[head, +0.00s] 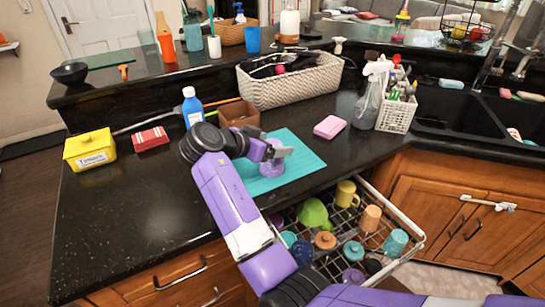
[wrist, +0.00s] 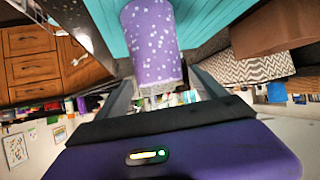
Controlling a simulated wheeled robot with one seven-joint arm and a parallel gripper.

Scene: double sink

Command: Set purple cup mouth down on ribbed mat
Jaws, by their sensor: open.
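The purple cup (head: 272,169) with pale spots stands on the teal ribbed mat (head: 303,158) on the black counter. It also shows large in the wrist view (wrist: 152,45), with the mat (wrist: 210,14) behind it. My gripper (head: 277,150) is at the cup's upper part in the head view. Its fingers are apart, one to each side of the cup's near end in the wrist view. My gripper hides part of the cup, and I cannot tell for certain which end is its mouth.
A pink sponge (head: 330,127) lies right of the mat, and a blue bottle (head: 193,107) and brown box (head: 239,113) stand behind it. A white woven basket (head: 290,88) is farther back. An open rack drawer (head: 405,218) with several cups is below the counter's front edge.

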